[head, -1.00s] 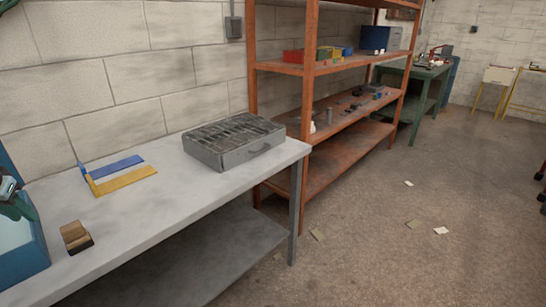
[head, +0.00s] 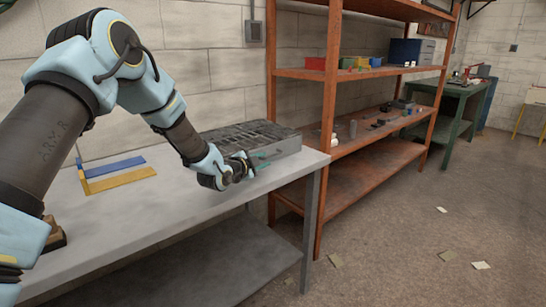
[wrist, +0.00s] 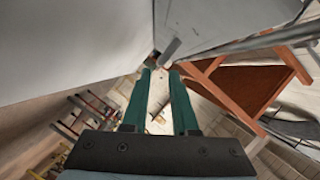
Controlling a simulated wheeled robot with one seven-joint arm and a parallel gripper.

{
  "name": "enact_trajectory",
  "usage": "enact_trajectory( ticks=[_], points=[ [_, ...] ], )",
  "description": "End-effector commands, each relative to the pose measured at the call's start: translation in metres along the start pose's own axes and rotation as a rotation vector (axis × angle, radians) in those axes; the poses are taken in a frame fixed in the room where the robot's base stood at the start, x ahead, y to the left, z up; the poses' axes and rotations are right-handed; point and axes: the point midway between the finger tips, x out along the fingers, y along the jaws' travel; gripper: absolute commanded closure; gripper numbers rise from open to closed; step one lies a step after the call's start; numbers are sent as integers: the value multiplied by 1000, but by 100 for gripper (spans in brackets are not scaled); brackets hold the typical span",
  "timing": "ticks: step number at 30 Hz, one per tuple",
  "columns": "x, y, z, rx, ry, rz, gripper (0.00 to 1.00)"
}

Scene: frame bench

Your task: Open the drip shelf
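The task's drip shelf seems to be the grey metal box (head: 285,143) with a dark slotted top, on the bench in the head view. Its right part shows; my forearm and gripper cover much of its front, including most of the handle area. My gripper (head: 264,160) is at that front face, its teal fingers pointing right. In the wrist view the two teal fingers of my gripper (wrist: 160,72) stand apart with a gap between them. A grey rod-like part shows just beyond their tips; I cannot tell whether it is the handle. Contact cannot be made out.
The grey bench (head: 205,222) is bare in front of the box. A blue and yellow angle frame (head: 120,180) lies to the left on it. A brown block (head: 54,238) is partly behind my arm. An orange rack (head: 328,140) stands just right of the bench.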

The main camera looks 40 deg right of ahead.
Motion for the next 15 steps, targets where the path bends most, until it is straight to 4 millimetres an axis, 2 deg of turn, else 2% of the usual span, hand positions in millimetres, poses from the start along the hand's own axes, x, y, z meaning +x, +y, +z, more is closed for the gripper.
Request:
enact_trajectory(
  ticks=[6, 10, 15],
  points=[
    [40, -1, 0, -3, -1, 0, 73],
    [56, -1, 0, -2, -1, 0, 73],
    [66, -1, 1, -2, -2, 1, 73]
  ],
)
